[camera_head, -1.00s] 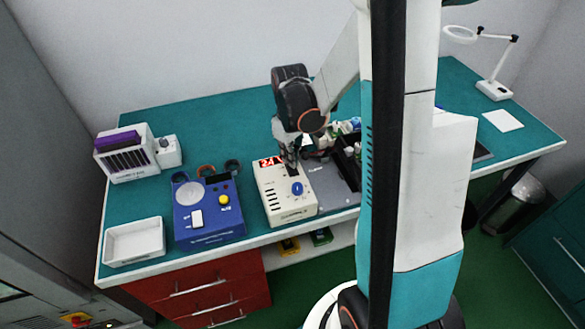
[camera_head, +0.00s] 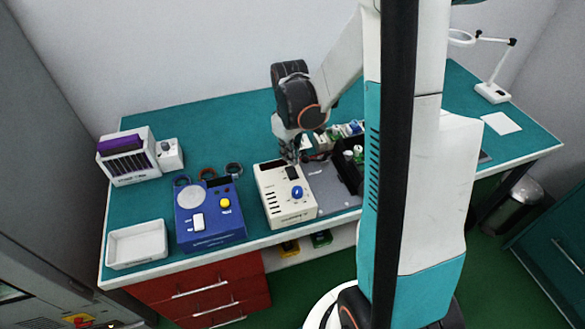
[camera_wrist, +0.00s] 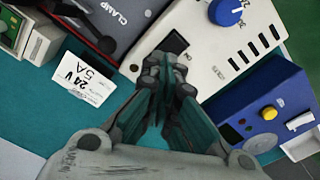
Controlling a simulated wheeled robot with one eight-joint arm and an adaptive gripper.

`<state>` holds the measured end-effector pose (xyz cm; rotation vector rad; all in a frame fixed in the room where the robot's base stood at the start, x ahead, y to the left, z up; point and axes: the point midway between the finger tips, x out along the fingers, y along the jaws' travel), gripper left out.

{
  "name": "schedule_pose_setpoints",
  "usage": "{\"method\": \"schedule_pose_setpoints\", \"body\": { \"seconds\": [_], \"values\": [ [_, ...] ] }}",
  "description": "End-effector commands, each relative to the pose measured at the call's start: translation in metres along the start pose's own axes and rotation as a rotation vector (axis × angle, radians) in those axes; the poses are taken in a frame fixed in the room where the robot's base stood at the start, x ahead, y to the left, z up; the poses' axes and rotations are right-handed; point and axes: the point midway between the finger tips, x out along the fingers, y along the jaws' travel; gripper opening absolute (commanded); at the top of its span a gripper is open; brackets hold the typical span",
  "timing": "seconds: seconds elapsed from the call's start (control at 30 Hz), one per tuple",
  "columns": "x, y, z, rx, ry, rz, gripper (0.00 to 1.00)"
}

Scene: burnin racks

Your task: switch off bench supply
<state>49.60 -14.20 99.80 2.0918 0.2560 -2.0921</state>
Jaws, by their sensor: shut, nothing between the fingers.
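The bench supply (camera_head: 287,205) is a cream box with a blue knob (camera_head: 297,192), a dark display (camera_head: 273,164) and a black rocker switch (camera_head: 292,173). No lit digits show on the display. The supply is also at the top of the wrist view (camera_wrist: 205,45), with the dark switch (camera_wrist: 172,43) just beyond my fingertips. My gripper (camera_wrist: 165,65) is shut and empty, pointing down over the back part of the supply, close to the switch. I cannot tell whether the fingertips touch the box. The gripper also shows in the head view (camera_head: 294,158).
A blue box with a yellow button (camera_head: 208,215) stands left of the supply, and a white tray (camera_head: 137,262) is farther left. A grey clamp unit (camera_head: 333,188) and a black bin (camera_head: 349,174) stand to the right. A "24 V 5A" card (camera_wrist: 83,83) lies behind the supply.

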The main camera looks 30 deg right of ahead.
Motion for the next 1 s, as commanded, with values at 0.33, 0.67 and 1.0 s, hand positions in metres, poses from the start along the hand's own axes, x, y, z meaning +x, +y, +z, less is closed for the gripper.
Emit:
{"method": "schedule_pose_setpoints", "body": {
  "seconds": [0.33,0.67,1.0],
  "values": [
    [-0.028,0.000,0.000,0.000,0.000,0.000,0.00],
    [-0.040,0.000,0.000,0.000,0.000,0.000,0.00],
    [-0.040,0.000,0.000,0.000,0.000,0.000,0.00]
  ]
}}
